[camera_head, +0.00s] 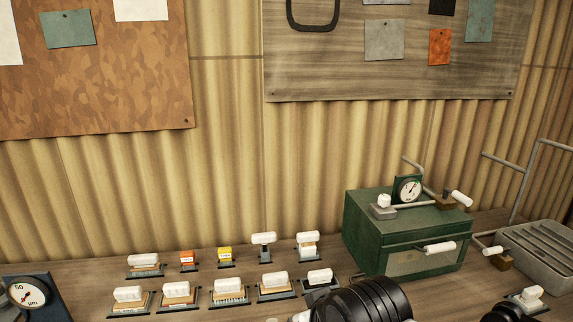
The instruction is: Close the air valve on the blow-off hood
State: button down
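A green metal box (365,232) stands right of centre on the bench, with a round gauge (409,190) and pipework on top. White-handled levers sit on the box top, one at the left (384,201) and one at the right (461,198). Another white handle (440,248) sticks out from its front. A grey slatted unit (548,262) with a bent pipe stands at the far right, and a white-handled lever on a brown block (493,251) is at its left side. I cannot tell for certain which unit is the blow-off hood. My gripper is not visible.
Several small white-topped blocks on dark holders (177,292) fill the bench left of the green box. A dial gauge (27,294) is at the lower left. A white-topped piece (526,297) is at the lower right. Black rounded parts cover some of the front edge. A corrugated wall stands behind.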

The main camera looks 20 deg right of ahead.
aim_at(463, 199)
jog(key=z, duration=1.65)
